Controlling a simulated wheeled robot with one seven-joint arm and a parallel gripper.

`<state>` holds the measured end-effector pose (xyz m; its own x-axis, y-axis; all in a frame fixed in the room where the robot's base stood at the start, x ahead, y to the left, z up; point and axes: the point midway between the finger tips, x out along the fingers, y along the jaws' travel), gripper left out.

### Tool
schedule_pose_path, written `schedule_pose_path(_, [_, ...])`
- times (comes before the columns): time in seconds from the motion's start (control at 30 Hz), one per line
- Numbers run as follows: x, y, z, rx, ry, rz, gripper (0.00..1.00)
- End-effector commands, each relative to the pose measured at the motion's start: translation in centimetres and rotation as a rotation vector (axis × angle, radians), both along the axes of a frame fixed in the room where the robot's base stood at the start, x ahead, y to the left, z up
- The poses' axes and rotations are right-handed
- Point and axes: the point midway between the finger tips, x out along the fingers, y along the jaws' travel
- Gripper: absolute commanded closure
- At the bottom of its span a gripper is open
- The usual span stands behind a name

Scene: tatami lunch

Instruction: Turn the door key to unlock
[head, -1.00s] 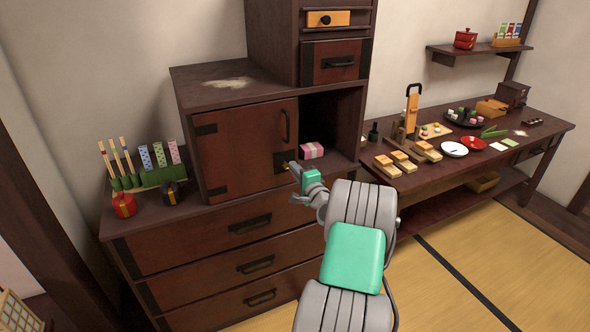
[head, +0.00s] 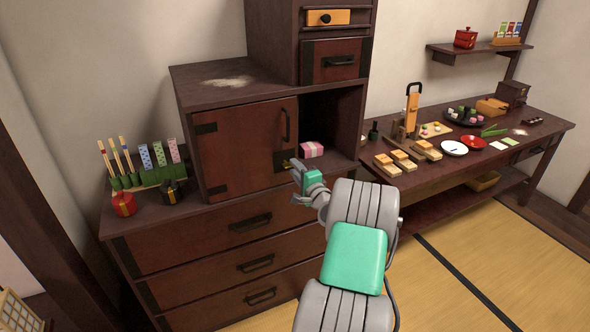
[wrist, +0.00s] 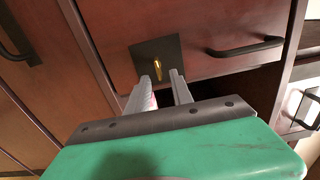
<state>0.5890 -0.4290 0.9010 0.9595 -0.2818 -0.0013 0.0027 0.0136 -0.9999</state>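A brown cabinet door (head: 240,145) stands closed on the left side of the upper cabinet. A small brass key (wrist: 157,67) sticks out of a dark square lock plate (wrist: 143,52) on the door; the key also shows small in the head view (head: 287,163). My gripper (wrist: 161,76) is in front of the plate. Its two fingers are apart, with a gap between them, and the key is just beyond the fingertips. In the head view my gripper (head: 294,168) is close to the key, and I cannot tell there whether they touch.
A pink striped box (head: 312,150) sits in the open compartment right of the door. A red jar (head: 123,204) and a dark jar (head: 171,192) stand on the chest top at left. A table (head: 548,128) with food stands at right. Tatami floor is clear in front.

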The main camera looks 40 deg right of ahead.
Motion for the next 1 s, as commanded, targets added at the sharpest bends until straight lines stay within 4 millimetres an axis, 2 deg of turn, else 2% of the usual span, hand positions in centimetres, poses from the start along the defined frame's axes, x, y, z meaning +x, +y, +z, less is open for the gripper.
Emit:
schedule_pose_path(0.2, [-4.3, 1.1, -0.1, 0.002, -0.001, -0.004, 0.73])
schedule_pose_path(0.33, [-6.2, 1.7, -0.1, 0.003, -0.001, -0.003, 0.73])
schedule_pose_path(0.47, [-6.8, 2.0, 0.0, 0.002, -0.002, 0.000, 0.73])
schedule_pose_path(0.8, [-6.6, 2.2, 0.1, -0.003, 0.004, 0.006, 0.73])
schedule_pose_path(0.87, [-5.9, 3.3, 0.4, -0.023, 0.028, 0.030, 0.73])
schedule_pose_path(0.93, [-4.2, 6.0, 1.1, -0.079, 0.090, 0.095, 0.73])
schedule_pose_path(0.97, [-3.3, 7.7, 1.4, -0.115, 0.130, 0.136, 0.73])
schedule_pose_path(1.0, [-2.1, 10.6, 1.9, -0.173, 0.193, 0.202, 0.73])
